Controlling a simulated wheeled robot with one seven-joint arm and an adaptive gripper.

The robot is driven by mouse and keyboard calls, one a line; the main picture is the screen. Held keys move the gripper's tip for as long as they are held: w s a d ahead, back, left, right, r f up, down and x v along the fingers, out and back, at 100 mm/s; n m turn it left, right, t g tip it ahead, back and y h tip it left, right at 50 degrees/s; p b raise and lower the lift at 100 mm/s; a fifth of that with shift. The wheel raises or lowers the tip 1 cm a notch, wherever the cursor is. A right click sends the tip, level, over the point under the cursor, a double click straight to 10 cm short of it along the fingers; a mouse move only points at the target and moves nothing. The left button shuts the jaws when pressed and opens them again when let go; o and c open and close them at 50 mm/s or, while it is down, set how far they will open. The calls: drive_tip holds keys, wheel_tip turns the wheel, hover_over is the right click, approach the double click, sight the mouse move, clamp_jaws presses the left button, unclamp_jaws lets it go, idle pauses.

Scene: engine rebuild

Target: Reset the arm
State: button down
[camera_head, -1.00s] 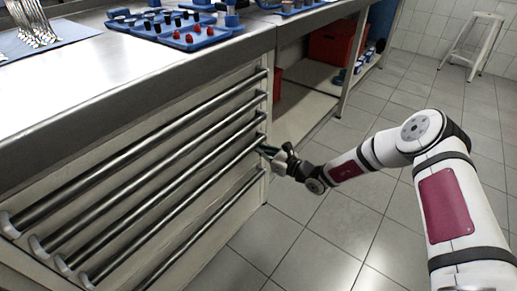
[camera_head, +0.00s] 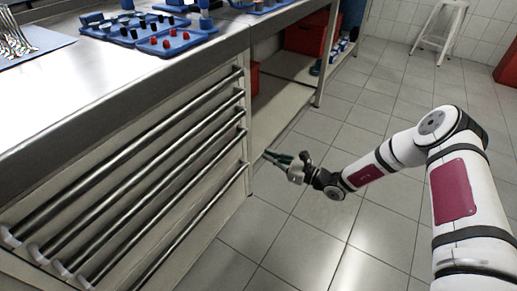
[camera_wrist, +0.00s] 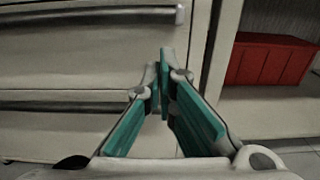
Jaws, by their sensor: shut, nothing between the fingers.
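My gripper (camera_head: 277,158) is at the end of my outstretched arm, just right of the drawer cabinet (camera_head: 205,185), apart from its long metal handles. In the wrist view my gripper (camera_wrist: 163,95) shows two green-padded fingers that come together at the far end, with nothing held between them. The cabinet front (camera_wrist: 85,60) fills the left of that view, with one handle (camera_wrist: 95,15) across the top and another lower, behind the fingers.
The metal worktop (camera_head: 95,80) carries blue trays (camera_head: 160,38) with small parts. A red box (camera_head: 305,38) stands on the shelf under the bench; a red box also shows in the wrist view (camera_wrist: 268,60). A white stool (camera_head: 440,30) stands far back. The tiled floor (camera_head: 290,245) is clear.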

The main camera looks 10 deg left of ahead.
drive_tip(key=s+d+r+n+g+h, duration=0.25)
drive_tip(key=s+r+n+g, duration=0.25)
drive_tip(key=s+r+n, duration=0.6)
drive_tip(key=s+d+r+n+g+h, duration=0.25)
drive_tip(key=s+r+n+g, duration=0.35)
drive_tip(key=r, duration=0.8)
drive_tip(key=s+d+r+n+t+h, duration=0.1)
drive_tip(key=s+d+r+n+h, duration=0.2)
drive_tip(key=s+d, duration=0.55)
drive_tip(key=s+d+r+t+h, duration=0.2)
drive_tip(key=s+d+h, duration=0.35)
drive_tip(key=s, duration=0.55)
drive_tip(key=s+d+r+n+t+h, duration=0.1)
drive_tip(key=s+d+r+n+h, duration=0.15)
drive_tip(key=s+d, duration=0.6)
wheel_tip(320, 180, up, 32)
drive_tip(key=s+a+t+p, duration=0.1)
drive_tip(key=t+p, duration=0.3)
drive_tip(key=p, duration=2.5)
drive_tip(key=shift+f+h, duration=0.15)
drive_tip(key=shift+h, duration=0.15)
drive_tip(key=shift+s, duration=0.1)
